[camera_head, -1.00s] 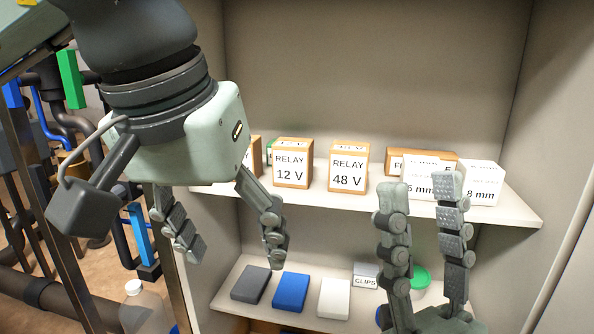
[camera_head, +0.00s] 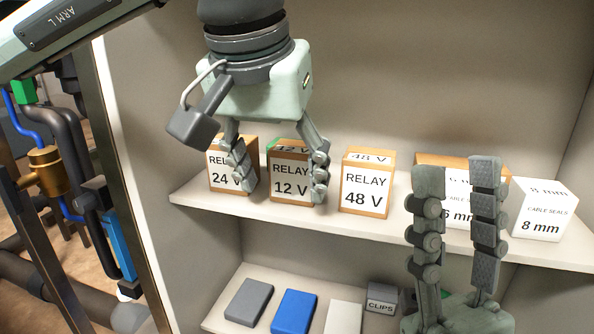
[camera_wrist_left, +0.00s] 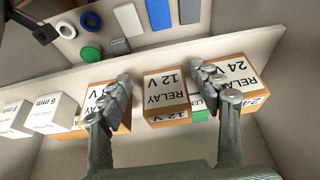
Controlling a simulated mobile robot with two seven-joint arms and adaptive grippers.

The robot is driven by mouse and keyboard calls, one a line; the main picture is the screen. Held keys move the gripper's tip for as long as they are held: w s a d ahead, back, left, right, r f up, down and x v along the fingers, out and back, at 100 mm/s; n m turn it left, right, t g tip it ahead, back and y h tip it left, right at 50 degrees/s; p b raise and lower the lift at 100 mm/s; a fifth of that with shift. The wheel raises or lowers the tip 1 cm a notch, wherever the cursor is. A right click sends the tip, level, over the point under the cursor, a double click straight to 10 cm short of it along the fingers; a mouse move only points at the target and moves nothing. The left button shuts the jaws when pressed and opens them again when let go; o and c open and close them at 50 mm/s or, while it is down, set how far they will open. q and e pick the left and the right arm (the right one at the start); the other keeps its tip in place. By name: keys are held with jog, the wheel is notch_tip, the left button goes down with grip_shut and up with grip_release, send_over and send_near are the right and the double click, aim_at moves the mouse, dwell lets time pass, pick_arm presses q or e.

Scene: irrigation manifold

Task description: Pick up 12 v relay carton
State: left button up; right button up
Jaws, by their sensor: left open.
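The 12 V relay carton (camera_head: 291,182), brown with a white label, stands upright on the upper shelf between the 24 V and 48 V cartons. It also shows in the left wrist view (camera_wrist_left: 165,92), upside down and between the fingers. My left gripper (camera_head: 281,190) is open and empty. In the head view one finger overlaps the 24 V carton and the other overlaps the right edge of the 12 V carton. I cannot tell whether either finger touches a carton. My right gripper (camera_head: 457,168) is open, pointing up in front of the shelf at the right.
The 24 V carton (camera_head: 221,176) and 48 V carton (camera_head: 367,184) stand close on either side. A green-marked box (camera_wrist_left: 199,105) is behind the 12 V carton. A white 8 mm cable-seal box (camera_head: 543,212) is at right. The lower shelf holds a blue block (camera_head: 294,311) and others.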

aim_at(293, 149)
pick_arm(q)
jog(key=w, duration=0.2)
jog(key=w+d, duration=0.2)
jog(key=w, duration=0.1)
jog(key=shift+w+f, duration=0.5)
jog(key=shift+f, duration=0.1)
jog(key=c, duration=1)
